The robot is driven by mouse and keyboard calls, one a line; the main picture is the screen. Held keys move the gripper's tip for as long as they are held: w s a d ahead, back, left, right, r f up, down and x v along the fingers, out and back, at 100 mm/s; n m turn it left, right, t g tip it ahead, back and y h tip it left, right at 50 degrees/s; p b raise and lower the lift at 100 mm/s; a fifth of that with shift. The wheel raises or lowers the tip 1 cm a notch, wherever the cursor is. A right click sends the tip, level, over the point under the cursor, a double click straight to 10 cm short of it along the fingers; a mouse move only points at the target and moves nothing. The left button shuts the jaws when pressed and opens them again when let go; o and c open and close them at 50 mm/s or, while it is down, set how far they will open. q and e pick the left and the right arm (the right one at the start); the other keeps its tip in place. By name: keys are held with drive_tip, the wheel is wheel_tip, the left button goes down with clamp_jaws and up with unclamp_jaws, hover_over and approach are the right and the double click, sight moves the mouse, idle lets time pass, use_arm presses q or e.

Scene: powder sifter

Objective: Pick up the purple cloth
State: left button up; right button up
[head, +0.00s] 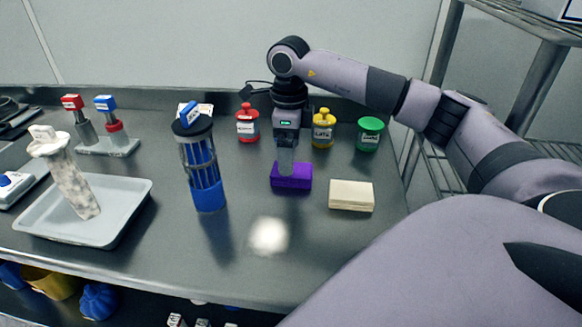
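The purple cloth (291,177) is a small block-like folded piece lying on the grey metal table, right of the middle. The cloth appears to rest on the table. My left gripper is not in view.
A cream block (351,196) lies just right of the cloth. Red (247,124), yellow (323,130) and green (370,134) containers stand behind. A blue caged cylinder (202,165) stands left. A grey tray (125,226) holds a speckled tube (72,185). The front middle is clear.

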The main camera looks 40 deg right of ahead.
sight(302, 178)
wheel_tip(302, 178, down, 5)
drive_tip(key=shift+w+d+f+p, duration=0.1)
drive_tip(key=shift+f+p, duration=0.1)
drive_tip(key=shift+p, duration=0.1)
drive_tip(key=c, duration=1.1)
